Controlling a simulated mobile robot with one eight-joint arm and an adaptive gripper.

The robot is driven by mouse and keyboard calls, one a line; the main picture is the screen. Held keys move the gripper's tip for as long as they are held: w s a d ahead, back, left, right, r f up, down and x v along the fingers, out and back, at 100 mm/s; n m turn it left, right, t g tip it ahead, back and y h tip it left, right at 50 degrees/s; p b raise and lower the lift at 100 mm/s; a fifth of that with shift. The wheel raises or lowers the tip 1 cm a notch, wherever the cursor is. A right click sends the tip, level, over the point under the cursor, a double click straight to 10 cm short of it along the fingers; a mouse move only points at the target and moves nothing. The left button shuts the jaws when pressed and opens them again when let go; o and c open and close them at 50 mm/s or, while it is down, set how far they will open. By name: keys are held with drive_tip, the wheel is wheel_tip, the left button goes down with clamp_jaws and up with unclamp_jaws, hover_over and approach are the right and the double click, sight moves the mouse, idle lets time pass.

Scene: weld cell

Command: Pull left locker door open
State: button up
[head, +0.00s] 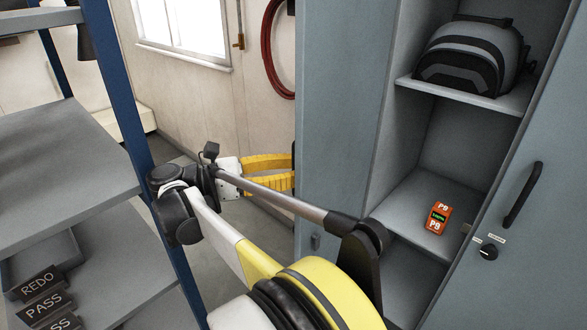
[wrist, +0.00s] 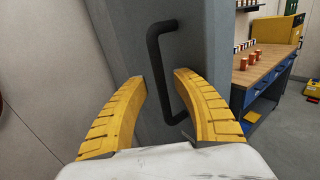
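The left locker door (head: 342,110) stands swung open in the head view. Its broad grey-blue inner face shows, and the locker interior is exposed to its right. The black bar handle (wrist: 157,70) is on the door's other face, seen in the wrist view and hidden in the head view. My gripper (wrist: 160,77) has two yellow fingers, spread apart, with the handle's bar between their tips. I see gaps at the tips; contact lower down cannot be told. In the head view my gripper (head: 289,172) is partly hidden behind the door's left edge.
The right locker door (head: 540,215) has its own black handle and a dial. A blue-framed rack (head: 130,95) stands close at left. A workbench (wrist: 262,68) lies beyond the door.

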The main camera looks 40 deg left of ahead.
drive_tip(key=shift+w, duration=0.1)
drive_tip(key=shift+r, duration=0.2)
wheel_tip(320, 180, up, 10)
drive_tip(key=shift+d+f, duration=0.1)
drive_tip(key=shift+f, duration=0.05)
idle(0.5)
